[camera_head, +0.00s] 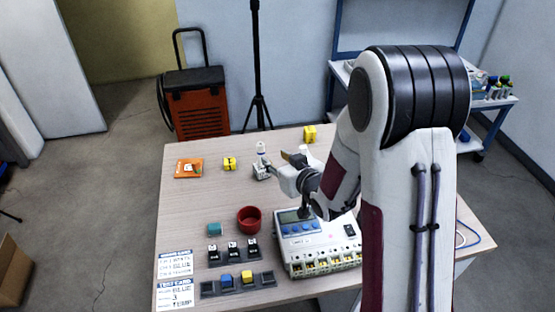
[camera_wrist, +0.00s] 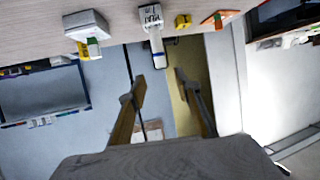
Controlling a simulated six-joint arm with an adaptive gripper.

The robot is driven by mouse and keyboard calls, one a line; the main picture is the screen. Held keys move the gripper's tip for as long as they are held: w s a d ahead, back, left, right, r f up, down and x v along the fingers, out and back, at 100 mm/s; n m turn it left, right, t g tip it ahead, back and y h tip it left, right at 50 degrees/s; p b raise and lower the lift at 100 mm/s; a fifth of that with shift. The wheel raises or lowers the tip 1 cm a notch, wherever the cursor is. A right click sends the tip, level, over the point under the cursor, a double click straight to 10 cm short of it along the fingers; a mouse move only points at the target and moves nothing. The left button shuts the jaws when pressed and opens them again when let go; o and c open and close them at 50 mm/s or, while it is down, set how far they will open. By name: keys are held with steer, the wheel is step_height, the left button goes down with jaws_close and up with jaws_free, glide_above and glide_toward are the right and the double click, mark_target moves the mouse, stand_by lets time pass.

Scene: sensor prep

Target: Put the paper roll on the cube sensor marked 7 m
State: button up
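My gripper (camera_head: 291,158) is over the back middle of the table; its fingers stand apart with nothing between them in the wrist view (camera_wrist: 160,80). A small white cylinder with a blue band (camera_head: 261,148), possibly the paper roll, stands upright on a grey-white piece (camera_head: 262,172) just left of my gripper; it also shows in the wrist view (camera_wrist: 157,45). A yellow cube with dark marks (camera_head: 230,163) sits further left. Another yellow cube (camera_head: 310,134) is at the back edge. I cannot read a 7 m mark on either. A white object (camera_head: 304,150) is partly hidden behind my gripper.
An orange packet (camera_head: 189,168) lies at the back left. A grey meter box (camera_head: 318,243) stands beside my arm.

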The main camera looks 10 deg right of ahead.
steer(key=s+d+r+m+g+h, duration=0.25)
steer(key=s+d+r+h, duration=0.2)
steer(key=s+r, duration=0.7)
steer(key=s+r+g, duration=0.1)
steer(key=s+g, duration=0.1)
steer(key=s, duration=1)
steer(key=s+r+g+y, duration=0.1)
steer(key=s+r+g, duration=0.1)
steer(key=s, duration=1.1)
steer(key=shift+s+a+g, duration=0.15)
steer(key=shift+a+g, duration=0.3)
steer(key=shift+r+m, duration=0.1)
steer(key=shift+m, duration=0.15)
